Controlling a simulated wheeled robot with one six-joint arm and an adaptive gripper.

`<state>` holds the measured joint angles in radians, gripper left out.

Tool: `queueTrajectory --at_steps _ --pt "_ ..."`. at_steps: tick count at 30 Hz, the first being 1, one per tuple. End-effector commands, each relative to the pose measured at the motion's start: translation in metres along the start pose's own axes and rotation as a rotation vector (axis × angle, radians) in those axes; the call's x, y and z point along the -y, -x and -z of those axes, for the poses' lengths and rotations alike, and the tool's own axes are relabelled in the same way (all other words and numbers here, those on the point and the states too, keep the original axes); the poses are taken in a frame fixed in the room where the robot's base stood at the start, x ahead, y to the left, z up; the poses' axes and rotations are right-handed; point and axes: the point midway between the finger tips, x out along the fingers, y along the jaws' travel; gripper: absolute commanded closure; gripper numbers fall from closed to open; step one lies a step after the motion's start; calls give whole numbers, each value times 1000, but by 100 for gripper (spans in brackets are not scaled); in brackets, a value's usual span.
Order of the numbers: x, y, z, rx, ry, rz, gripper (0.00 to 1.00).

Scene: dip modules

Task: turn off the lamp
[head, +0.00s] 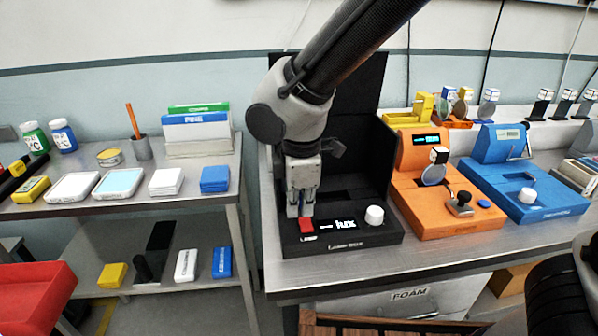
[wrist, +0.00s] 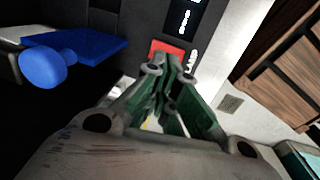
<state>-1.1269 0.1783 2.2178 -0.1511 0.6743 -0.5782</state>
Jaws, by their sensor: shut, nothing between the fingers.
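A black box (head: 345,240) with a tall black back panel stands at the near left of the bench. Its front panel carries a red switch (head: 306,226), a lit display (head: 345,224) with white characters that seem to read "lux", and a white knob (head: 374,215). No separate lamp can be made out. My gripper (head: 300,210) points down over the left of that panel, shut and empty. Its tips are right at the red switch, which also shows just beyond them in the wrist view (wrist: 166,48). I cannot tell whether they touch it or whether it is pressed.
An orange device (head: 445,220) and a blue device (head: 535,205) stand to the right of the black box. A metal table (head: 110,208) with boxes, bottles and trays is at the left, across a gap. A blue round knob (wrist: 43,68) shows left in the wrist view.

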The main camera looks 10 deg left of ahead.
Motion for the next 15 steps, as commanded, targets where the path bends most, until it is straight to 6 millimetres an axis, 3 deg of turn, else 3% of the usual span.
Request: queueTrajectory --at_steps 9,15 --pt "-19 72 0 -4 -3 -3 100" --pt "-25 100 0 -2 -4 -1 100"
